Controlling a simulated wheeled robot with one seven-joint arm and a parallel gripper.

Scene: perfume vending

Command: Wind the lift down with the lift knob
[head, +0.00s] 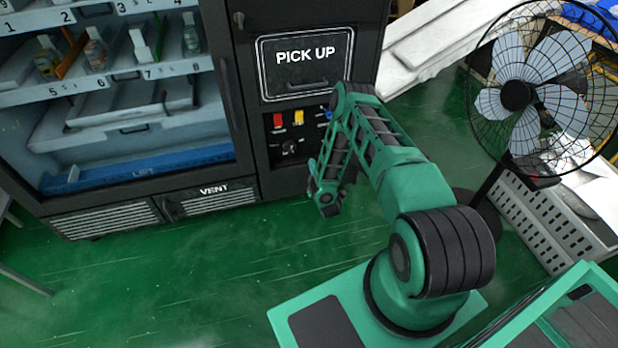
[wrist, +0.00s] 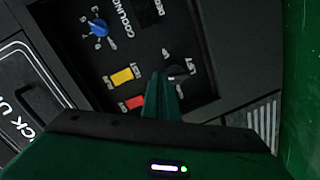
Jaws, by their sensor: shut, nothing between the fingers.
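The lift knob (wrist: 177,73) is a small dark round knob on the black control panel, with white lettering beside it. It also shows in the head view (head: 289,147), low on the panel. My gripper (wrist: 160,80) is shut and empty, its green fingers pointing at the panel beside the knob and partly overlapping it in the wrist view. I cannot tell whether they touch it. In the head view my arm's end hangs to the right of and below the knob, fingertips not clear. A blue strip marked LIFT (head: 150,167) lies low inside the machine's window.
A yellow switch (wrist: 122,76), a red switch (wrist: 134,102) and a blue cooling knob (wrist: 98,28) share the panel. The PICK UP door (head: 305,65) is closed above. A fan (head: 520,95) stands right. Green floor before the machine is clear.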

